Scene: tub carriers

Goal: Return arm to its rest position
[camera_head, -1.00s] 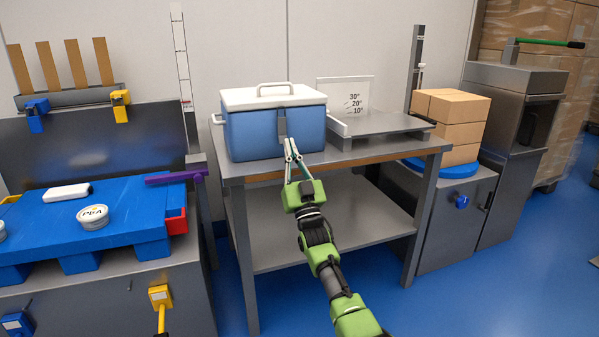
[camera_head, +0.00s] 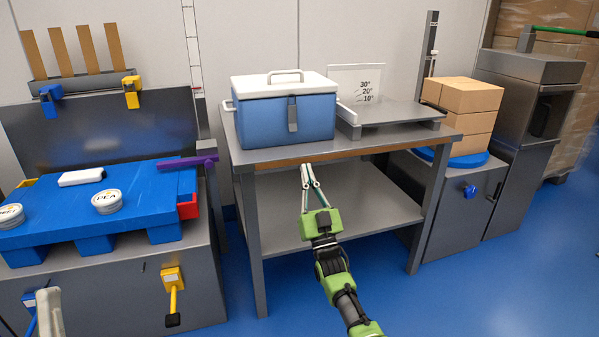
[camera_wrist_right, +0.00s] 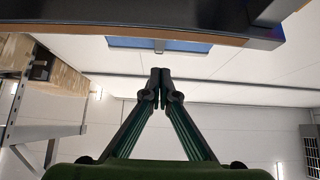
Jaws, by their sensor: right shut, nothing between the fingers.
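My right gripper (camera_head: 308,172) is shut and empty. It is in front of the grey table (camera_head: 350,147), with its fingertips just below the table's front edge in the head view. In the right wrist view its fingers (camera_wrist_right: 159,75) meet at the tips with nothing between them. A blue cooler box (camera_head: 262,125) with a white lid and a front latch stands closed on the table, apart from the gripper.
A tilted grey plate (camera_head: 390,113) with an angle sign (camera_head: 357,84) is beside the cooler. Cardboard boxes (camera_head: 465,110) are stacked to the right. At left, a blue pallet (camera_head: 140,205) holds tins (camera_head: 107,201) and a white block (camera_head: 81,177). Blue floor (camera_head: 440,295) is free in front.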

